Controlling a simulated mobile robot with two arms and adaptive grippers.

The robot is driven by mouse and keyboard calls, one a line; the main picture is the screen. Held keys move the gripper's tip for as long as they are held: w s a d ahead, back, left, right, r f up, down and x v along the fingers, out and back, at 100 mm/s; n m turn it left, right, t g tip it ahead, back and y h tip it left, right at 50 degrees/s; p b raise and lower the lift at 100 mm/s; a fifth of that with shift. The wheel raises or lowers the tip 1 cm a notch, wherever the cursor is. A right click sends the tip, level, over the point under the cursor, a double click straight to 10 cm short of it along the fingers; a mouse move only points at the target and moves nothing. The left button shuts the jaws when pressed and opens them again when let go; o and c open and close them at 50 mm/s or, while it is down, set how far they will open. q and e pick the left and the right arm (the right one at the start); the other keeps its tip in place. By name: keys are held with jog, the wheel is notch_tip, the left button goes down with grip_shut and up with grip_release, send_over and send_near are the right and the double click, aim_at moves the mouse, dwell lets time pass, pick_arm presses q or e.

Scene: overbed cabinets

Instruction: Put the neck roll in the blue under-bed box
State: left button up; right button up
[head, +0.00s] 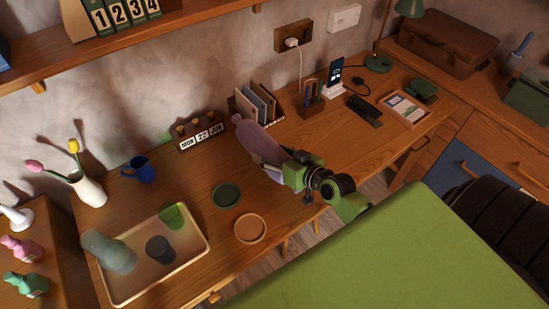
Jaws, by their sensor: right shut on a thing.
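The neck roll (258,142) is a long mauve roll with a narrow knob at its upper end. My right gripper (274,170) is shut on its lower part and holds it tilted over the desk, near the file holder. The gripper hides the roll's lower end, and I cannot tell whether the roll touches the desk. At the right is a blue front (470,168) with a handle, below the wooden top; I cannot tell whether it is the blue under-bed box. My left gripper is not in view.
A wooden tray (203,254) with cups and a jug stands front left on the desk, beside two round coasters (227,195). A file holder (278,120), calendar (201,143) and phone stand (334,90) line the back. A dark ribbed object (495,215) stands at right.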

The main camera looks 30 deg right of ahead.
jog(key=f, duration=0.1)
jog(key=w+d+f, duration=0.1)
jog(key=w+d+f+b, duration=0.1)
jog(key=shift+w+f, duration=0.2)
jog(key=shift+f, duration=0.2)
jog(key=shift+w+d+f+b, duration=0.15)
jog(key=shift+f+b, duration=0.15)
jog(key=shift+f, duration=1.4)
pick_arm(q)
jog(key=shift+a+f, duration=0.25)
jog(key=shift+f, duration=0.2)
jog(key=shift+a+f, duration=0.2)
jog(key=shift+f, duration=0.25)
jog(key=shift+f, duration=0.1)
pick_arm(e)
jog(key=shift+f, duration=0.2)
jog(key=o, duration=1.2)
jog(key=shift+r, duration=0.1)
